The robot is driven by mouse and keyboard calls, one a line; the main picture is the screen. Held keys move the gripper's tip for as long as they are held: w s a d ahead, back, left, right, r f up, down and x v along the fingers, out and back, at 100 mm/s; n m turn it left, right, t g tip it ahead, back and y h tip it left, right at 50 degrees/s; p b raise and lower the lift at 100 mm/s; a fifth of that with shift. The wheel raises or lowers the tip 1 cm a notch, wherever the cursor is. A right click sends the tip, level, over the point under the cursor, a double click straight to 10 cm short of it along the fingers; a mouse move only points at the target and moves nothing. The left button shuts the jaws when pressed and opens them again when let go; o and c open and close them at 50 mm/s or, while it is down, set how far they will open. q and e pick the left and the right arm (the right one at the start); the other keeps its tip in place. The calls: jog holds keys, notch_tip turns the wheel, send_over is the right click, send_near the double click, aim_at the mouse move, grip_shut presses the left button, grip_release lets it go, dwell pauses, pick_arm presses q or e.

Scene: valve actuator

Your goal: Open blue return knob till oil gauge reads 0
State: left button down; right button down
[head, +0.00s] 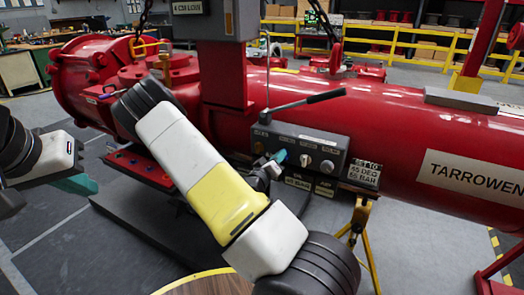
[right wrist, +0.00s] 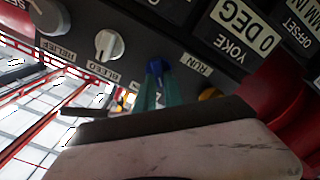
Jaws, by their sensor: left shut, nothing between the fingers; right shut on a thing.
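The blue knob (right wrist: 155,68) shows in the right wrist view on the dark control panel, between the BLEED and RUN labels. My right gripper (right wrist: 159,92) has its teal fingers shut on the knob. In the head view my right gripper (head: 277,158) is at the front face of the grey panel (head: 310,143), and its fingers hide the blue knob there. My left gripper (head: 80,184) is at the far left, shut and empty, away from the panel. I cannot make out an oil gauge or its reading in either view.
A white BLEED knob (right wrist: 109,45) and a grey RELIEF knob (right wrist: 50,17) sit beside the blue one. A black-handled lever (head: 310,102) rises above the panel. A red cylinder (head: 400,135) lies behind it. A sign (head: 364,174) reads SET TO 45 DEG 55 BAR.

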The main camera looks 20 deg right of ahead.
jog(key=n, duration=0.8)
jog(key=shift+w+a+f, duration=0.15)
jog(key=shift+f, duration=0.2)
jog(key=shift+n, duration=0.3)
jog(key=c, duration=1.4)
grip_release()
jog(key=shift+c, duration=0.2)
